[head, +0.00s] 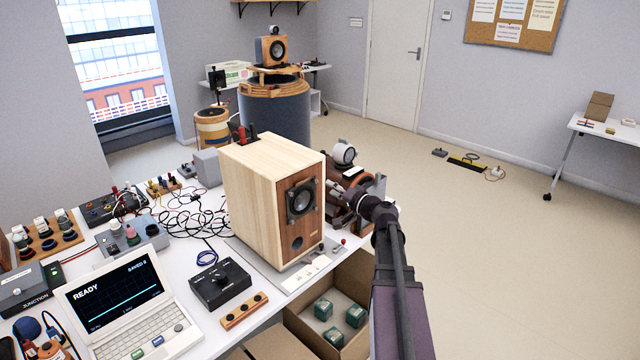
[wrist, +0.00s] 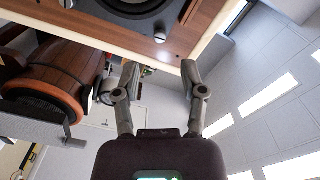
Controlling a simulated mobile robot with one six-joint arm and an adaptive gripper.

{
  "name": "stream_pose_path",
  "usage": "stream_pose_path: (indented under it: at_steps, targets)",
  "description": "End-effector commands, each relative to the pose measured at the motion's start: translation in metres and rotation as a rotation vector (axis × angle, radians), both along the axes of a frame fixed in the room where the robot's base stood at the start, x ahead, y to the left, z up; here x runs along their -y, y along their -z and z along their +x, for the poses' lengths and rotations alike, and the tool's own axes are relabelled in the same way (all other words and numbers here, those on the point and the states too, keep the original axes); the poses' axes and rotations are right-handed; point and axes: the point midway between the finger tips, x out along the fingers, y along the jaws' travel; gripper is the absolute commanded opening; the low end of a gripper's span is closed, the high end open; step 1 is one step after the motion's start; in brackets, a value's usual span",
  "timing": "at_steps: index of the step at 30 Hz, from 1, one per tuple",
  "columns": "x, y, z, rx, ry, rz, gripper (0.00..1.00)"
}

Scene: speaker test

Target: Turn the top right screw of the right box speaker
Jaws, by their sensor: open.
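The box speaker (head: 253,192) stands on the table, pale wood with a darker front and a black square-framed driver (head: 301,199). My gripper (head: 337,189) is just right of the speaker's front, fingers pointing toward it. In the wrist view the speaker front (wrist: 115,26) fills the top, with the driver's dark frame cut off by the edge. One screw (wrist: 160,37) shows at a frame corner and another (wrist: 67,4) at the top left. My gripper (wrist: 161,70) is open and empty there; its right fingertip is close to the speaker's pale edge. Contact cannot be told.
Cables (head: 185,212), a laptop (head: 125,310) and a black control box (head: 220,284) crowd the table left of the speaker. An open carton (head: 365,290) with green boxes is below the front edge. Another small speaker (head: 271,48) stands far back. The floor at right is mostly clear.

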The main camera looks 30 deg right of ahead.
Motion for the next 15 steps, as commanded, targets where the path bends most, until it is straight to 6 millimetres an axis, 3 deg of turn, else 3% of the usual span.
stream_pose_path:
  at_steps: [6,15]
  targets:
    - [-0.011,0.000,0.032,0.000,-0.002,0.000,0.54]
    - [-0.018,0.000,0.052,0.000,-0.001,0.000,0.54]
